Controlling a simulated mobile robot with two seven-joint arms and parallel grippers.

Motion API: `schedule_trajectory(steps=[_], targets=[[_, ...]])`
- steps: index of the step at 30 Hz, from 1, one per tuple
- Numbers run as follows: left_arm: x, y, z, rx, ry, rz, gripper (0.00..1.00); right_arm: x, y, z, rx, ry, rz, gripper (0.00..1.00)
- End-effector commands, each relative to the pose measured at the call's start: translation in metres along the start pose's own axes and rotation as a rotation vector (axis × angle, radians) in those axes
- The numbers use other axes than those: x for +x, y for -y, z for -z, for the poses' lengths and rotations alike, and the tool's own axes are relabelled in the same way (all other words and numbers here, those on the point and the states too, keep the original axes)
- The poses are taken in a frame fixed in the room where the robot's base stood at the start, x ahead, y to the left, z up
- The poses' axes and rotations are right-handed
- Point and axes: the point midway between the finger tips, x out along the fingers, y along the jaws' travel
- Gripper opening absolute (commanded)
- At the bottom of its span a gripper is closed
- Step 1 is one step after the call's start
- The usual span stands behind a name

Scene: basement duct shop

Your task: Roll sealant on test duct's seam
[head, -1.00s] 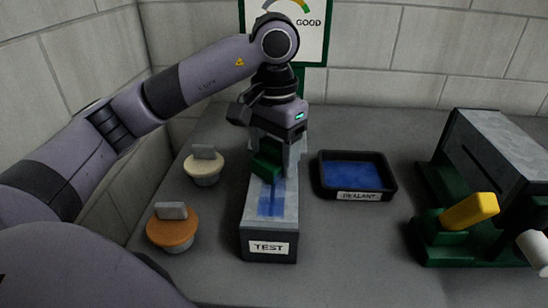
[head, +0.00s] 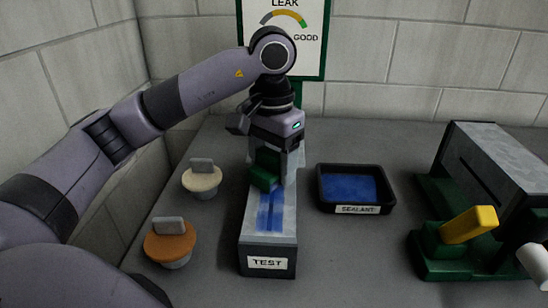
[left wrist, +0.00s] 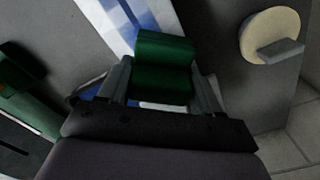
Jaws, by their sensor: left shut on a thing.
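The test duct (head: 267,244) is a long grey metal box labelled TEST, its near end facing me. Blue sealant (head: 270,213) lies in a stripe and a wider patch along its top. My left gripper (head: 273,174) is above the duct's far half, shut on a green block-like handle (head: 264,170). The green handle (left wrist: 163,65) also shows between the fingers in the left wrist view, with a sliver of white beneath it. The roller's contact with the duct is hidden. The sealant tray (head: 387,190) is black, holds blue sealant and stands right of the duct. My right gripper is not in view.
A cream-topped knob (head: 201,181) and an orange-topped knob (head: 169,245) stand left of the duct. A grey and green machine with a yellow handle (head: 469,224) stands at right. The counter front right of the duct is clear.

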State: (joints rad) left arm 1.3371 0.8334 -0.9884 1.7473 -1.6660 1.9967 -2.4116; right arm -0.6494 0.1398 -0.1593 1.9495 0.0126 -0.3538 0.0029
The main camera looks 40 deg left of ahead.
Motion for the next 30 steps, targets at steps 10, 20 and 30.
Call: schedule_trajectory(steps=[10, 20, 30], targets=[[0.0, -0.011, -0.013, 0.005, 0.0, -0.002, 0.2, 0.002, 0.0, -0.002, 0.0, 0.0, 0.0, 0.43], [0.001, -0.028, -0.035, 0.006, 0.0, -0.002, 0.2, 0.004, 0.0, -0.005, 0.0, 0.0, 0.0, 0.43], [0.001, -0.038, -0.048, 0.008, 0.002, -0.002, 0.2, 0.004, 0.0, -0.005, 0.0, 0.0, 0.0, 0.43]])
